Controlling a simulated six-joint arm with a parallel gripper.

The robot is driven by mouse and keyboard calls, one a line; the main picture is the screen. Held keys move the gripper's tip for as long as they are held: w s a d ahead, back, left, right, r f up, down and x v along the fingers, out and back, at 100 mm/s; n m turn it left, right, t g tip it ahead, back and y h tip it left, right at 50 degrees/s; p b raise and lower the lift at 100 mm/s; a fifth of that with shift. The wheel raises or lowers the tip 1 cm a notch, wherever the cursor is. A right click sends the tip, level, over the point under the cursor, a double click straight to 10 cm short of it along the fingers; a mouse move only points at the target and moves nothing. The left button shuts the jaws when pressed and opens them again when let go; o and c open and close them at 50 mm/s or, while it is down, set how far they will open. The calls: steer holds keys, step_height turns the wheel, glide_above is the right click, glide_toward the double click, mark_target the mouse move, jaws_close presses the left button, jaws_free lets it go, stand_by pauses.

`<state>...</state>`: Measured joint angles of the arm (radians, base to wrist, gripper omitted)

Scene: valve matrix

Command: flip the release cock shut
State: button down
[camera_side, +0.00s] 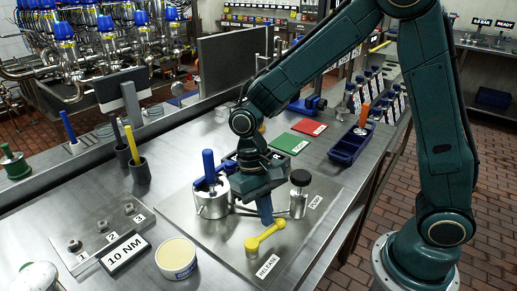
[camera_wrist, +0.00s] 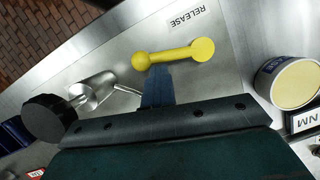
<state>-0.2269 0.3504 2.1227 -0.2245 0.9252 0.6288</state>
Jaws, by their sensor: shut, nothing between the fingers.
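The release cock's yellow handle (camera_side: 264,237) lies on the grey plate beside the RELEASE label (camera_side: 267,266) in the side view. It has a round knob at each end. In the wrist view the yellow handle (camera_wrist: 173,54) runs across the picture, with the RELEASE label (camera_wrist: 185,20) beyond it. My gripper (camera_side: 266,219) is shut and points down close behind the handle. In the wrist view my gripper's blue fingers (camera_wrist: 157,75) end right at the handle's near side, towards its left end. Whether they touch it I cannot tell.
A black-knobbed pump (camera_side: 300,180) stands right of my gripper, and a steel cylinder with a blue handle (camera_side: 211,198) stands left. A cream-filled tub (camera_side: 177,257) and a 10 NM sign (camera_side: 124,251) are at the front left. The plate's front right is clear.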

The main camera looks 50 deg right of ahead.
steer(key=shift+s+d, duration=0.15)
steer(key=shift+s, duration=0.15)
stand_by(0.4)
steer(key=shift+w, duration=0.1)
steer(key=shift+w+d+r, duration=0.1)
steer(key=shift+w+d, duration=0.1)
steer(key=shift+w, duration=0.5)
steer(key=w, duration=0.1)
steer(key=w+r, duration=0.1)
steer(key=shift+w+d+r, duration=0.1)
steer(key=shift+w+d, duration=0.2)
steer(key=shift+w, duration=0.05)
steer(key=v, duration=0.9)
steer(key=shift+d+r, duration=0.1)
steer(key=shift+r, duration=0.1)
steer(key=s+d+r+n+t, duration=0.1)
steer(key=s+d+r+t, duration=0.2)
steer(key=s, duration=0.6)
steer(key=s+d+r+n+t, duration=0.1)
steer(key=s+d+r+t, duration=0.2)
steer(key=s, duration=0.6)
steer(key=d+t, duration=0.2)
steer(key=d, duration=0.1)
steer(key=shift+n+t+h, duration=0.4)
